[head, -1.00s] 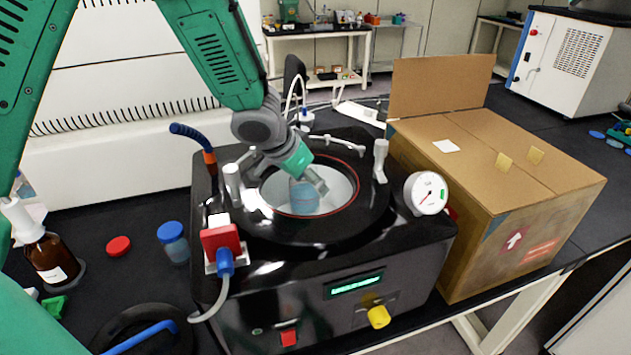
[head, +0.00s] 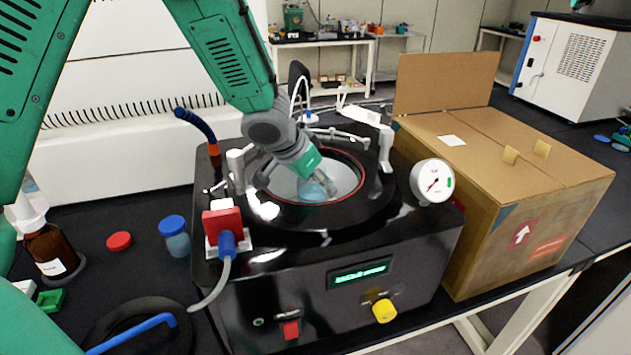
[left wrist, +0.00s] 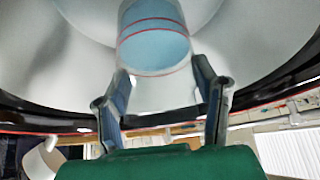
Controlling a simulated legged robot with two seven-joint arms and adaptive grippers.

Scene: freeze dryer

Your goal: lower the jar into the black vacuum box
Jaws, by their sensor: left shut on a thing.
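The black vacuum box (head: 290,255) stands on the dark bench, its round top opening ringed in red. My left gripper (head: 322,186) reaches down into the opening from the upper left. It is shut on the jar (head: 312,191), a clear jar with pale blue contents, which sits inside the opening and is partly hidden by the gripper. In the left wrist view the jar (left wrist: 155,45) shows between the two fingers, with red lines around it and the pale inside wall of the box behind. Whether the jar touches the floor of the box cannot be told. My right gripper is not in view.
A cardboard box (head: 530,205) stands close on the right. A pressure gauge (head: 432,181) and clamp posts rise around the opening. A blue-capped jar (head: 175,236), a red cap (head: 119,241) and a brown bottle (head: 52,252) stand at the left.

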